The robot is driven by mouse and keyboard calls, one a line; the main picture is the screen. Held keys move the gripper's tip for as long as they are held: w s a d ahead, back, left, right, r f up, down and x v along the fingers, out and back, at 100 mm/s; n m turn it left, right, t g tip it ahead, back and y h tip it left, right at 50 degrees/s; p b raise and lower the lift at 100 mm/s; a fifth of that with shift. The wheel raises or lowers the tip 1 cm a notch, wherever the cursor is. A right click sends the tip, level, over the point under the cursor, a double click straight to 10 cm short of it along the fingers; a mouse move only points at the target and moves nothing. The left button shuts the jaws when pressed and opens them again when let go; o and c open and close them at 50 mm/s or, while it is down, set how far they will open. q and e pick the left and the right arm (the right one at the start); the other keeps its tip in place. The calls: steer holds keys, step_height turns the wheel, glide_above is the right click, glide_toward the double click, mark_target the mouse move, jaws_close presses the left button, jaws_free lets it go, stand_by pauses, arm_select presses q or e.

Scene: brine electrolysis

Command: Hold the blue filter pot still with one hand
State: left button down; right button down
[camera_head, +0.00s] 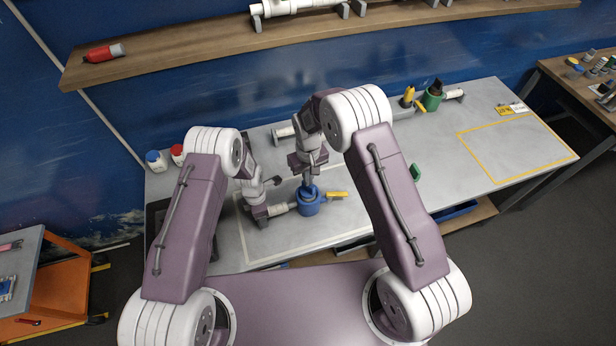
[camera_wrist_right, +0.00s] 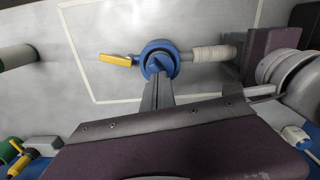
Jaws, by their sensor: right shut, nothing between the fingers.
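The blue filter pot (camera_head: 309,208) stands on the grey table, with a yellow handle (camera_head: 338,195) to its right and a white pipe stub (camera_head: 280,209) to its left. In the right wrist view the pot (camera_wrist_right: 160,45) is seen from above, its yellow handle (camera_wrist_right: 115,60) at left and ribbed white pipe (camera_wrist_right: 213,53) at right. My right gripper (camera_head: 307,184) is shut and empty, its fingers pointing down at the pot's top; I cannot tell whether they touch. My left gripper (camera_head: 262,209) is low beside the pipe's outer end. Its fingers are partly hidden, so its grip is unclear.
A pale line frame (camera_head: 245,242) surrounds the pot's area. Red and blue-capped jars (camera_head: 154,160) stand at the back left. A green pot (camera_head: 432,99) with a yellow-handled part is at the back. The yellow-outlined area (camera_head: 480,127) at right is clear.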

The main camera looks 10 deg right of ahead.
steer(key=shift+f, duration=0.15)
steer(key=shift+r, duration=2.05)
arm_select(q)
steer(key=shift+c, duration=2.2)
jaws_free()
step_height(320, 180, up, 12)
